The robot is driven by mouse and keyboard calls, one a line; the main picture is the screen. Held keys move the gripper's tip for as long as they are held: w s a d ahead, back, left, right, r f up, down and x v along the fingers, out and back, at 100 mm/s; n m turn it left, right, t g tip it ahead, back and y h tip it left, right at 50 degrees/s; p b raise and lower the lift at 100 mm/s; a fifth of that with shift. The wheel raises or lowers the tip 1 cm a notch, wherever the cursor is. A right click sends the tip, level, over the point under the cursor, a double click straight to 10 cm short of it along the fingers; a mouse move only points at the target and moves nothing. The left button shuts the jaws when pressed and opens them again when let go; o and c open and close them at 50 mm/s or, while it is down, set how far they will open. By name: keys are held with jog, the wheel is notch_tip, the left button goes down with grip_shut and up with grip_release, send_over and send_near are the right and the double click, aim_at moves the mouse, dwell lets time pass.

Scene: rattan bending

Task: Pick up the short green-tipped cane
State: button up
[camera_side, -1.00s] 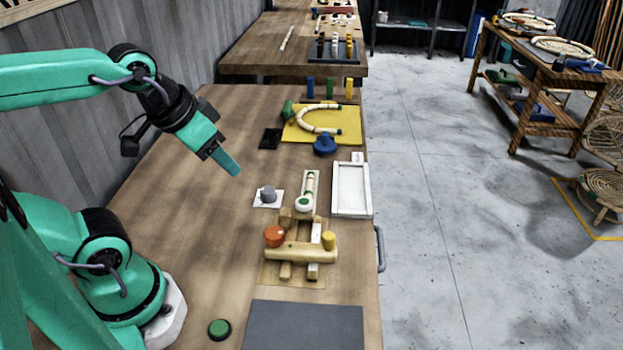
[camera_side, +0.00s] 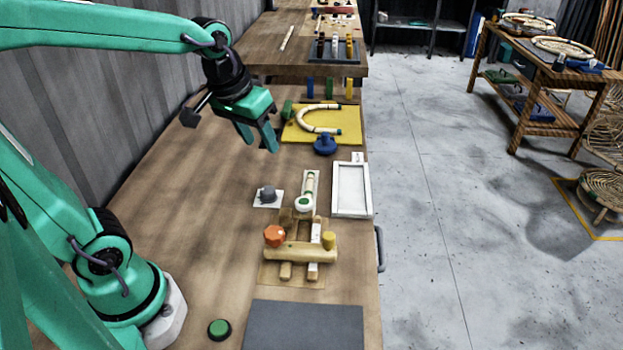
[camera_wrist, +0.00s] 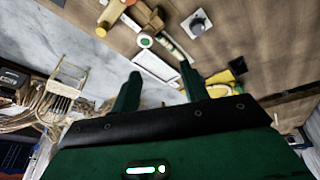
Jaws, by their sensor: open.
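A short pale cane with green bands (camera_side: 310,184) lies in a narrow white holder on the workbench, behind a round white piece with a green centre (camera_side: 304,203). In the wrist view the cane (camera_wrist: 172,48) shows small near the top, beyond the fingertips. My gripper (camera_side: 259,142) is open and empty, high above the bench, up and left of the cane in the side view. In the wrist view its two green fingers (camera_wrist: 160,74) stand apart with nothing between them.
A wooden jig (camera_side: 300,252) with orange and yellow knobs stands in front of the cane. A white tray (camera_side: 337,212) is at its right, a grey knob on a white card (camera_side: 258,203) at its left. A curved cane (camera_side: 301,118) lies on a yellow board behind.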

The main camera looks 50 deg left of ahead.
jog(key=w+a+f+n+g, duration=0.25)
jog(key=w+f, duration=0.35)
jog(key=w, duration=0.4)
jog(key=n+g, duration=0.1)
jog(key=n, duration=0.3)
send_over(309, 190)
jog(key=shift+m, duration=0.25)
jog(key=f, duration=0.9)
jog(key=shift+s+d+f, duration=0.2)
jog(key=shift+w+a+f, duration=0.15)
jog(key=shift+w+f, duration=0.1)
jog(key=shift+f, duration=0.3)
jog(key=shift+a+f, duration=0.1)
jog(key=shift+f, duration=3.75)
grip_shut()
